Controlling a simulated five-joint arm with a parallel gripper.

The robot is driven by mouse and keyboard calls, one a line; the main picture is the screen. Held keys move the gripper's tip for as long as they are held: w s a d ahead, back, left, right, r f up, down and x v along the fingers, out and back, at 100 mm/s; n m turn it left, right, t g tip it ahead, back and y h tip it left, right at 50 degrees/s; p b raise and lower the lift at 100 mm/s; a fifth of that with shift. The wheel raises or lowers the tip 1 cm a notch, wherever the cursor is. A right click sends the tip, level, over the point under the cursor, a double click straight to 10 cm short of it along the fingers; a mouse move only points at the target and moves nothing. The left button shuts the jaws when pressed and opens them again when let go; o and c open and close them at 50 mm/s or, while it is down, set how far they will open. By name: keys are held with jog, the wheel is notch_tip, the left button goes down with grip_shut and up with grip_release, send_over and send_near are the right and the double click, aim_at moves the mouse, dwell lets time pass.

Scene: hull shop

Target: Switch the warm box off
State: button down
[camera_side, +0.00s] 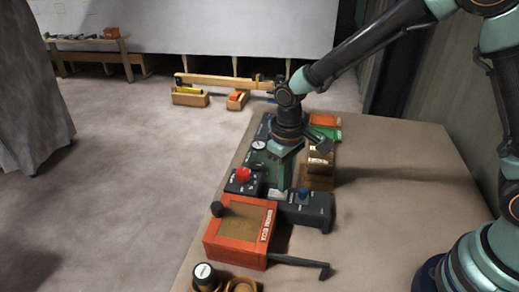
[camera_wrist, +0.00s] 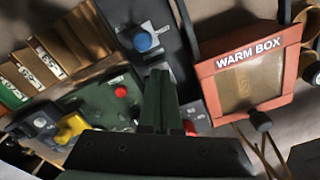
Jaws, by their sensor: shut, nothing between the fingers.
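The warm box (camera_side: 232,243) is an orange case with a brown window, at the table's front left in the side view. In the wrist view it (camera_wrist: 205,82) is on the right, its label readable. A black knob (camera_side: 216,209) stands at its corner. Beside it is a dark box (camera_side: 318,210) with a blue knob (camera_side: 303,193), which also shows in the wrist view (camera_wrist: 143,41). My gripper (camera_side: 279,191) is shut and empty, pointing down behind the warm box. In the wrist view its fingertips (camera_wrist: 160,72) appear just below the blue knob. Whether they touch anything is unclear.
A red button (camera_side: 243,174) on a dark box stands left of my gripper. A yellow knob (camera_wrist: 70,129) and a green panel (camera_wrist: 98,105) are in the wrist view. A dark bar (camera_side: 300,263) juts right from the warm box. The table's right side is clear.

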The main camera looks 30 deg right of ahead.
jog(key=shift+f, duration=0.75)
dwell(0.3)
jog(key=shift+r, duration=3.55)
jog(key=s+d+r+m+t, duration=0.3)
jog(key=s+d+r+t, duration=0.2)
jog(key=s+d+r, duration=0.5)
jog(key=d+r, duration=0.2)
jog(key=d, duration=0.2)
jog(key=shift+r+t, duration=0.3)
jog(key=shift+r, duration=0.1)
